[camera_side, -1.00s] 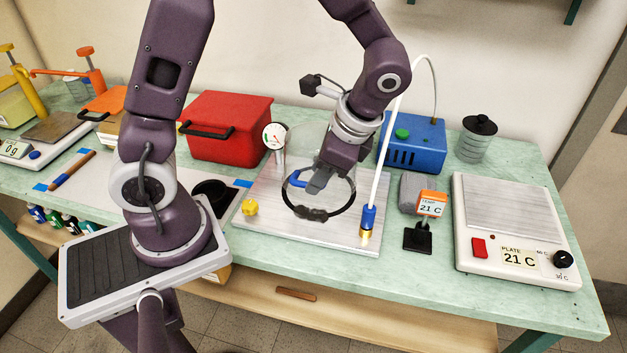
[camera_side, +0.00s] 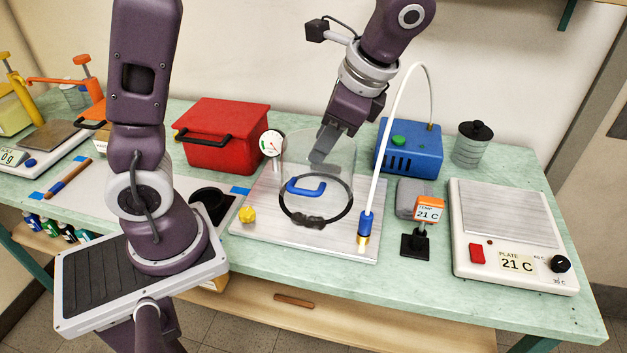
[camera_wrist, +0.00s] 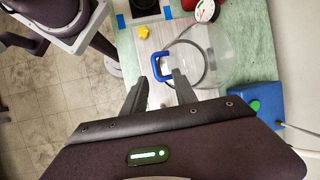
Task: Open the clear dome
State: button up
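The clear dome (camera_side: 340,148) stands on the metal plate (camera_side: 262,215). A dark ring runs around its base, and a blue handle (camera_side: 305,187) sits on its side. In the wrist view the dome (camera_wrist: 215,50) is seen from above, with the blue handle (camera_wrist: 158,66) on its left edge. My gripper (camera_side: 321,156) is above and behind the handle in the side view, apart from it.
A gauge (camera_side: 272,143) stands behind the dome's left side, and a yellow knob (camera_side: 247,214) at the plate's left. A white hose (camera_side: 381,150) rises to the right, joining a blue box (camera_side: 411,150). A red box (camera_side: 222,130) stands behind left.

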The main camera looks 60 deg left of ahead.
aim_at(304, 194)
jog(key=s+d+f+m+t+y, duration=0.1)
jog(key=s+d+m+t+y, duration=0.2)
jog(key=m, duration=0.8)
jog(key=s+m+t+y, duration=0.1)
jog(key=m+t+y, duration=0.3)
jog(key=m, duration=0.7)
jog(key=s+d+f+m+t+y, duration=0.15)
jog(key=m+y, duration=0.25)
jog(key=m, duration=0.7)
notch_tip(304, 194, down, 10)
jog(key=shift+n+y, duration=0.3)
jog(key=shift+n, duration=0.1)
jog(key=x, duration=0.6)
jog(key=shift+w+a+f, duration=0.1)
jog(key=shift+a, duration=0.05)
jog(key=shift+w+a, duration=0.1)
jog(key=shift+a, duration=0.15)
grip_shut()
